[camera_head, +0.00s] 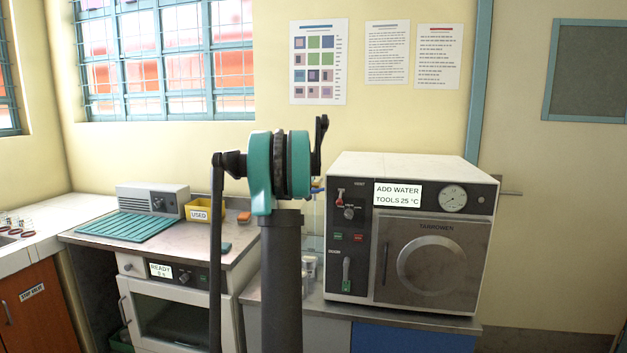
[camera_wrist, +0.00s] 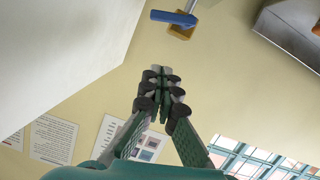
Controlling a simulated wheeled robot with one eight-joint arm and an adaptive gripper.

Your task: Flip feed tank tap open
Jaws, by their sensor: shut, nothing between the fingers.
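The tap shows at the top of the wrist view, with a flat blue lever (camera_wrist: 174,18) on a yellow-brass body (camera_wrist: 181,33) against the cream wall. In the head view, a small blue and yellow bit, apparently the same tap, shows just right of my arm (camera_head: 317,184); the rest is hidden. My gripper (camera_wrist: 160,70) is shut and empty. Its fingertips point towards the tap, with a clear gap in the picture, and do not touch it. My gripper is hidden behind my arm in the head view. I cannot make out the feed tank.
A white-topped steriliser (camera_head: 410,165) stands right of my arm; a pale flat side (camera_wrist: 60,50) fills the wrist view's upper left. A grey box (camera_wrist: 292,30) is at its upper right. A yellow bin (camera_head: 198,208) and teal mat (camera_head: 128,229) lie on the left bench.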

